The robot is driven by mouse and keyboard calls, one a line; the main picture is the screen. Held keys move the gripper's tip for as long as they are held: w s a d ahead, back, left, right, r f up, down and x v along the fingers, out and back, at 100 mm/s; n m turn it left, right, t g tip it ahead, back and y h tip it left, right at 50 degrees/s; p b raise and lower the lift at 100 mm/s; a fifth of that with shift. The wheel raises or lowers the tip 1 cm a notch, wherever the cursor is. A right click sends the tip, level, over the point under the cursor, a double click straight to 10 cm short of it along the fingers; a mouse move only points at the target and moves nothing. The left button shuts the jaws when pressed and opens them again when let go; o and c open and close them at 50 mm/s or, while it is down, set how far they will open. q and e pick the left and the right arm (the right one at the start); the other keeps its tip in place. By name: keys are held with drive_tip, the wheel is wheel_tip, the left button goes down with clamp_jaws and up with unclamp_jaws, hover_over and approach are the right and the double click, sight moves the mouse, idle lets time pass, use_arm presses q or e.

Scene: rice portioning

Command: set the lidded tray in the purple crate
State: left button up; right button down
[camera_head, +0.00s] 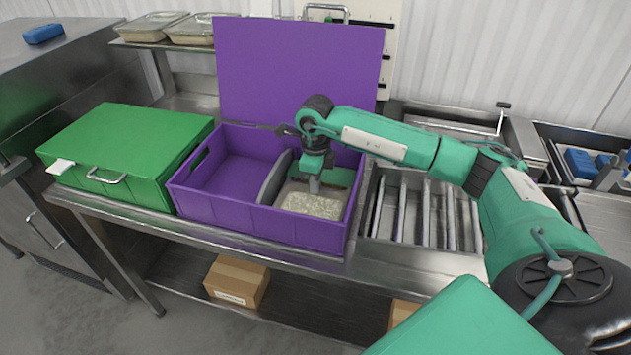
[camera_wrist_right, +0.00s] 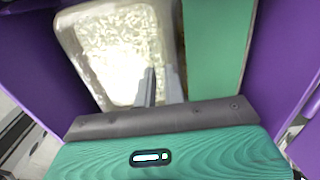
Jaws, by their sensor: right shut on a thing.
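The purple crate (camera_head: 262,228) stands on the steel table with its lid (camera_head: 300,65) raised at the back. The tray (camera_head: 312,204), filled with white rice, is inside the right part of the crate. It also shows in the wrist view (camera_wrist_right: 118,55), with a bright glare over the rice; I cannot make out a lid clearly. My right gripper (camera_head: 314,186) reaches down into the crate and is shut on the tray's side wall. In the wrist view its fingers (camera_wrist_right: 160,86) overlap the tray's edge. I cannot tell whether the tray touches the crate floor. My left gripper is out of view.
A grey upright panel (camera_head: 275,177) stands left of the tray; the crate's left part is empty. A green box (camera_head: 125,150) is close on the left. A roller rack (camera_head: 425,210) lies to the right. Other rice trays (camera_head: 190,30) sit on the back shelf.

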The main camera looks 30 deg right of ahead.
drive_tip(key=shift+f+b, duration=0.15)
drive_tip(key=shift+b, duration=0.15)
idle(0.6)
drive_tip(key=c, duration=0.9)
unclamp_jaws()
drive_tip(key=shift+r+p, duration=2.05)
drive_tip(key=shift+r, duration=2)
